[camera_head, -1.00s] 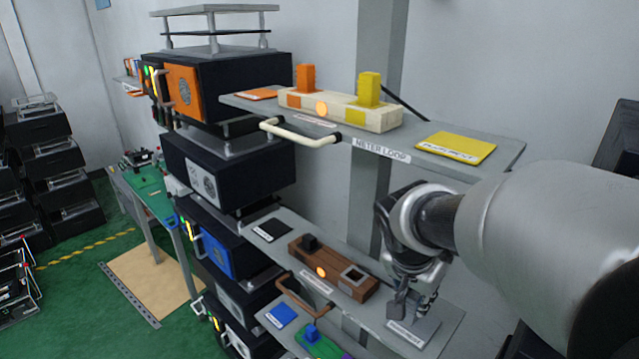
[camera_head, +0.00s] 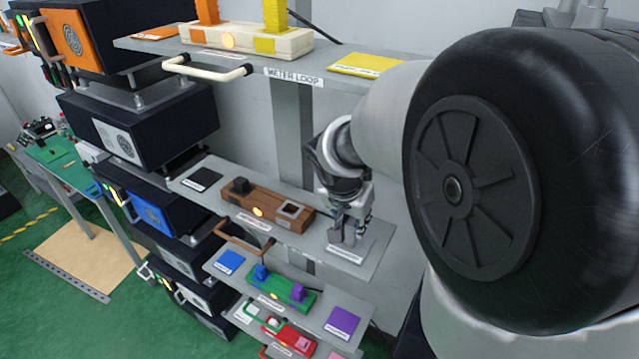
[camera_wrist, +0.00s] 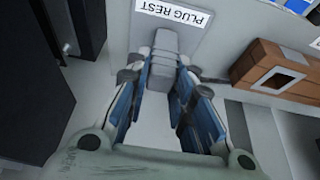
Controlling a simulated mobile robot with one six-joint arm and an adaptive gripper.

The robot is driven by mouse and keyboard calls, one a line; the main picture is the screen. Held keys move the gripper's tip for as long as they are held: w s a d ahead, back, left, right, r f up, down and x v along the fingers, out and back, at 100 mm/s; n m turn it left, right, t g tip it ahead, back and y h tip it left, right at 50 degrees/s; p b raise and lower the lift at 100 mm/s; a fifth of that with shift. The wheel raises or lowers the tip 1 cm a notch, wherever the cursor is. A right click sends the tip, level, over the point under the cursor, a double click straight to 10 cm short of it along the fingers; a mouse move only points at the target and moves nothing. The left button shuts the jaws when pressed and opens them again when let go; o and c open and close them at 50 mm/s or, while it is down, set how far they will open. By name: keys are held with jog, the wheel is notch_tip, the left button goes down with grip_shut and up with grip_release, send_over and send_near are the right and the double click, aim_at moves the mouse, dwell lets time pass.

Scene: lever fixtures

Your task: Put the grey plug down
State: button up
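The grey plug (camera_wrist: 164,60) is between my fingertips in the wrist view, over the grey plate labelled PLUG REST (camera_wrist: 200,42). My gripper (camera_head: 347,232) points down at the right end of the middle shelf. Its two fingers (camera_wrist: 163,72) slant inward and close on the plug's sides. The rest plate (camera_head: 372,249) shows under and right of the gripper in the head view. I cannot tell whether the plug's foot touches the plate. The brown block (camera_head: 262,203) on the same shelf has a black plug (camera_head: 240,186) at left and an empty square socket (camera_head: 291,209) at right.
Above hangs a shelf with a cream block (camera_head: 245,40) and a yellow plate (camera_head: 366,64). Below are shelves with a green block (camera_head: 281,288) and a red block (camera_head: 288,338). A brown handle (camera_head: 243,238) juts from the middle shelf's front. Black boxes stand at left.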

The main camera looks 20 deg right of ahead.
jog(key=o, duration=0.4)
jog(key=shift+r, duration=0.1)
jog(key=shift+r+p, duration=0.15)
jog(key=shift+p, duration=0.2)
jog(key=v, duration=1.1)
jog(key=s+a+f+n+t+y, duration=0.1)
jog(key=s+a+n, duration=0.3)
jog(key=s, duration=0.4)
jog(key=s+a+f+n+y, duration=0.1)
jog(key=s+a+n+y, duration=0.1)
jog(key=s+a+n, duration=0.3)
jog(key=s+n, duration=0.1)
jog(key=s, duration=0.3)
jog(key=shift+a+t, duration=0.15)
jog(key=shift+t, duration=0.25)
jog(key=shift+f, duration=0.1)
